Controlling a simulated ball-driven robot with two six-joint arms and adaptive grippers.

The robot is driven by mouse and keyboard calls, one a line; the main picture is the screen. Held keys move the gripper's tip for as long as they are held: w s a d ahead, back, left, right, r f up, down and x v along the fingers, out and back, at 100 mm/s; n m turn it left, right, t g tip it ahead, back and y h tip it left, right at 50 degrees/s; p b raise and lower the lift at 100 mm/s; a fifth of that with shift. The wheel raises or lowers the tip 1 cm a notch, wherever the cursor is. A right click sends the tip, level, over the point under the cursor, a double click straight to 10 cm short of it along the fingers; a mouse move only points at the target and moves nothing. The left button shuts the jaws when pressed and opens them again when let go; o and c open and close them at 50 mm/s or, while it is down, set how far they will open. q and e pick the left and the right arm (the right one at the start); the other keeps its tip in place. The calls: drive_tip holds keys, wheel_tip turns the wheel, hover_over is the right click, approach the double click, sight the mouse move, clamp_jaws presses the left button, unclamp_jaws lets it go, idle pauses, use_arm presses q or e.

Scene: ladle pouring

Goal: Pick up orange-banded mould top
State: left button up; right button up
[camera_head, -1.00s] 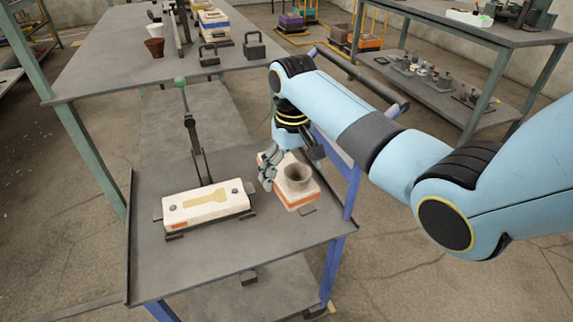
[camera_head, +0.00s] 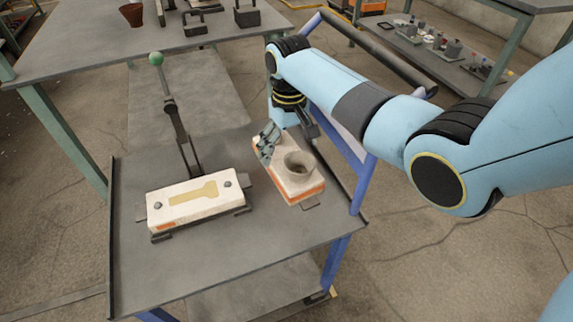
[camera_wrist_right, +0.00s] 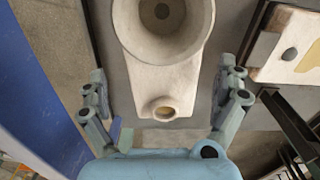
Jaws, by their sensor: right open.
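The orange-banded mould top (camera_head: 307,190) is a pale block with a grey pouring cup on it, lying at the right side of the near table. My right gripper (camera_head: 268,142) is at its far-left end, fingers pointing down and open. In the right wrist view the mould top (camera_wrist_right: 163,82) extends between and beyond the open fingers of the right gripper (camera_wrist_right: 165,98). A gap shows on each side, so it is not gripped. The mould bottom (camera_head: 172,209), with a tan bone-shaped cavity and two dark pins, sits to the left. My left gripper is not in view.
A lever with a green ball (camera_head: 156,59) stands behind the mould bottom. The near table (camera_head: 235,255) has free room in front. A blue post (camera_head: 363,185) rises at its right edge. A rear table (camera_head: 110,45) holds a brown cup (camera_head: 132,14) and dark weights.

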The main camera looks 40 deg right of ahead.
drive_tip(key=f+b, duration=0.1)
drive_tip(key=f, duration=0.3)
drive_tip(key=shift+w+a+f+b, duration=0.1)
drive_tip(key=shift+a+f+b, duration=0.1)
drive_tip(key=shift+f+b, duration=0.2)
drive_tip(key=shift+f, duration=0.3)
drive_tip(key=shift+r, duration=0.1)
drive_tip(key=c, duration=1.5)
